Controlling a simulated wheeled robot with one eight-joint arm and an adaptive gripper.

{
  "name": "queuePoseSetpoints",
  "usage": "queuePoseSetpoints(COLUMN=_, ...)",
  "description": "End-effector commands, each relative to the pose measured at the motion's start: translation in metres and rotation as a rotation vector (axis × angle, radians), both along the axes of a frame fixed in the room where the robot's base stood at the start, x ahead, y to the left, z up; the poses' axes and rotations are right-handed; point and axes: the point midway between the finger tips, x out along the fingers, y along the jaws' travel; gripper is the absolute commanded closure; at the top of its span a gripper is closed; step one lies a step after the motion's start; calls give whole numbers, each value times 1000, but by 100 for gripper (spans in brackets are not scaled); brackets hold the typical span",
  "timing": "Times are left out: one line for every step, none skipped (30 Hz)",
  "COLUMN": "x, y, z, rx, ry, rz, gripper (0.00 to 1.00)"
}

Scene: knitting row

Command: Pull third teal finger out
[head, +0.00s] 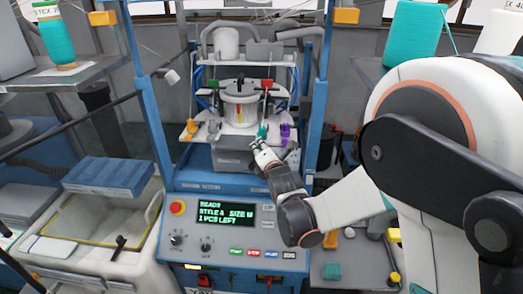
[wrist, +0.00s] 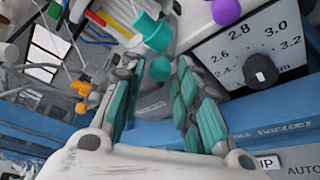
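The teal finger (head: 262,132) sits at the front edge of the machine's white plate, just left of a purple finger (head: 285,134). In the wrist view its teal collar (wrist: 152,32) is above my fingertips, and a round teal knob (wrist: 160,68) lies between them. My gripper (head: 260,146) points up at it from below and in front. In the wrist view my gripper (wrist: 158,75) is open, its teal-padded fingers on either side of the knob. I cannot tell if either finger touches it.
The purple finger (wrist: 226,10) is close on the right, near a dial panel (wrist: 282,45). An orange finger (head: 191,127) stands at the plate's left. The knitting cylinder (head: 239,108) is behind. Below is a control panel (head: 225,214) reading "READY", "STYLE A SIZE M", "1 PCS LEFT".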

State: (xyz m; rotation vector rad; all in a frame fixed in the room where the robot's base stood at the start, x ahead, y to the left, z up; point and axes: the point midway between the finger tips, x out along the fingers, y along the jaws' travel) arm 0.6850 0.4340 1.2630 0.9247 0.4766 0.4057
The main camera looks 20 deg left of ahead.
Motion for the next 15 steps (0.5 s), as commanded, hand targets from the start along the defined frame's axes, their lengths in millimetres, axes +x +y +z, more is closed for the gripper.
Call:
queuePoseSetpoints(x=-4, y=-2, z=1, rx=0, ry=0, rz=0, gripper=71)
queuePoseSetpoints(x=-6, y=-4, z=2, rx=0, ry=0, rz=0, gripper=71)
queuePoseSetpoints(x=-11, y=-7, z=3, rx=0, ry=0, rz=0, gripper=71)
queuePoseSetpoints(x=-15, y=-9, z=4, rx=-1, ry=-1, rz=0, gripper=71)
queuePoseSetpoints(x=-19, y=-12, z=5, rx=-1, ry=-1, rz=0, gripper=71)
queuePoseSetpoints(x=-26, y=-16, z=7, rx=-1, ry=-1, rz=0, gripper=71)
queuePoseSetpoints(x=-31, y=-20, z=8, rx=-1, ry=-1, rz=0, gripper=71)
queuePoseSetpoints(x=-36, y=-23, z=10, rx=-1, ry=-1, rz=0, gripper=71)
queuePoseSetpoints(x=-44, y=-27, z=11, rx=-1, ry=-1, rz=0, gripper=71)
queuePoseSetpoints(x=-49, y=-31, z=13, rx=-1, ry=-1, rz=0, gripper=71)
queuePoseSetpoints(x=-54, y=-34, z=14, rx=-1, ry=0, rz=1, gripper=71)
queuePoseSetpoints(x=-61, y=-38, z=16, rx=0, ry=1, rz=1, gripper=71)
queuePoseSetpoints(x=-65, y=-41, z=17, rx=0, ry=1, rz=1, gripper=71)
queuePoseSetpoints(x=-70, y=-44, z=18, rx=0, ry=1, rz=1, gripper=71)
queuePoseSetpoints(x=-75, y=-47, z=19, rx=1, ry=1, rz=1, gripper=71)
